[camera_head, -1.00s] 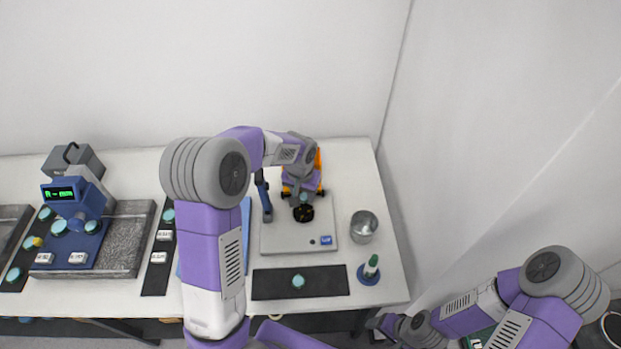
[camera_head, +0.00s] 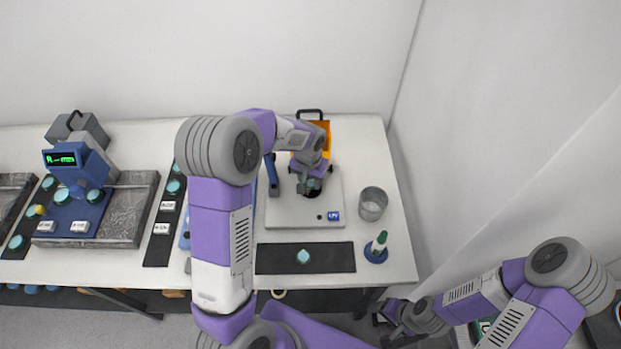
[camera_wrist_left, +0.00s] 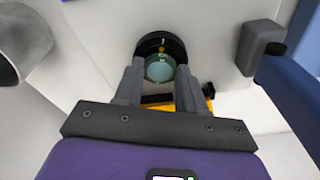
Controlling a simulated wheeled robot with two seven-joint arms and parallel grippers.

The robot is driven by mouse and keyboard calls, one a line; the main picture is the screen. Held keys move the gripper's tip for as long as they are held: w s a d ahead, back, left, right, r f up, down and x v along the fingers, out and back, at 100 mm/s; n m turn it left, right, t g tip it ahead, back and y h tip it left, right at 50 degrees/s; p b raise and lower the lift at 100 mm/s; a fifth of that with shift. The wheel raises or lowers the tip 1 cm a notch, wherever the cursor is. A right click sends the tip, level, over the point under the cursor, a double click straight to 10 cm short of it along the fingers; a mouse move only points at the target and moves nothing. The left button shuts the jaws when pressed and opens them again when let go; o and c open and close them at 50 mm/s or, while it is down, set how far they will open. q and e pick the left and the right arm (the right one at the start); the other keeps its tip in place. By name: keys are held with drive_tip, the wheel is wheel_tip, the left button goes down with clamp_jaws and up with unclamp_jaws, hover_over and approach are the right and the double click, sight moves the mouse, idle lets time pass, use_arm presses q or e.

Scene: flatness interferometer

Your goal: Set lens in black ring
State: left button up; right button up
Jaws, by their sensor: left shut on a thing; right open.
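The lens (camera_wrist_left: 160,68) is a teal disc held between the fingertips of my left gripper (camera_wrist_left: 158,74), which is shut on it. The black ring (camera_wrist_left: 152,42) is a dark round mount on the pale instrument base (camera_head: 285,212). In the left wrist view the lens overlaps the ring's near part; I cannot tell whether they touch. In the head view my left gripper (camera_head: 306,187) is over the ring (camera_head: 314,193) and partly hides it; the lens is hidden there. My right gripper (camera_head: 385,318) is open, low in the view, off the table's front edge.
An orange panel (camera_head: 318,134) stands behind my left gripper. A blue post (camera_head: 272,175) is left of it. A metal cup (camera_head: 373,203) and a small bottle on a blue base (camera_head: 377,246) stand at right. A black mat (camera_head: 275,258) with a teal disc (camera_head: 303,256) lies in front.

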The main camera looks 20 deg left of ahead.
use_arm(q)
drive_tip(key=shift+f+b, duration=0.35)
drive_tip(key=shift+f, duration=0.05)
idle(0.4)
drive_tip(key=shift+s+f+b, duration=0.3)
drive_tip(key=shift+s+f, duration=0.05)
drive_tip(key=shift+f, duration=0.15)
drive_tip(key=o, duration=1.2)
drive_tip(key=shift+d, duration=0.1)
drive_tip(key=r, duration=0.5)
drive_tip(key=r+p, duration=0.1)
drive_tip(key=r, duration=0.2)
drive_tip(key=shift+s+d+r, duration=0.25)
drive_tip(key=shift+r, duration=0.05)
